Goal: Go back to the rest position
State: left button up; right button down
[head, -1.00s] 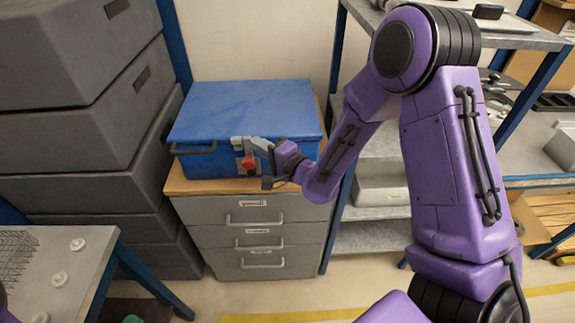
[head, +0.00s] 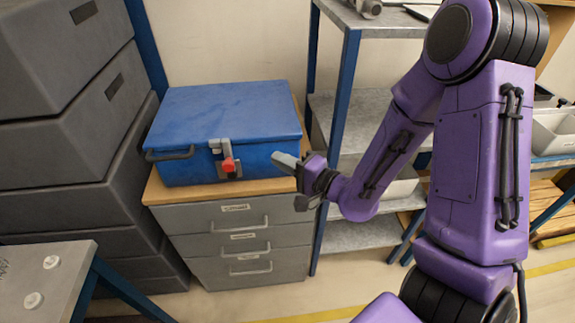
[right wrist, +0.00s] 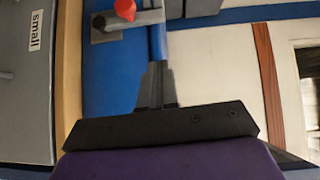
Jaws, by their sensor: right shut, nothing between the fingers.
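My right gripper (head: 292,164) is in front of the right part of a blue case (head: 228,115) in the head view. It is shut and empty, its fingers pointing left toward the case's front. In the right wrist view the shut fingers (right wrist: 157,82) show against the blue case (right wrist: 112,75). The case is closed and lies on a wooden-topped drawer cabinet (head: 240,222). A metal latch with a red knob (head: 228,164) sits on its front, apart from my gripper. My left gripper is not in view.
Dark grey stacked bins (head: 60,120) stand left of the cabinet. A metal shelf rack (head: 345,100) stands behind my right arm. A grey table corner (head: 50,262) with small white knobs is at the lower left. Open floor lies in front of the cabinet.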

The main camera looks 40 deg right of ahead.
jog(key=shift+s+d, duration=0.3)
jog(key=shift+s, duration=0.3)
jog(key=shift+a, duration=0.1)
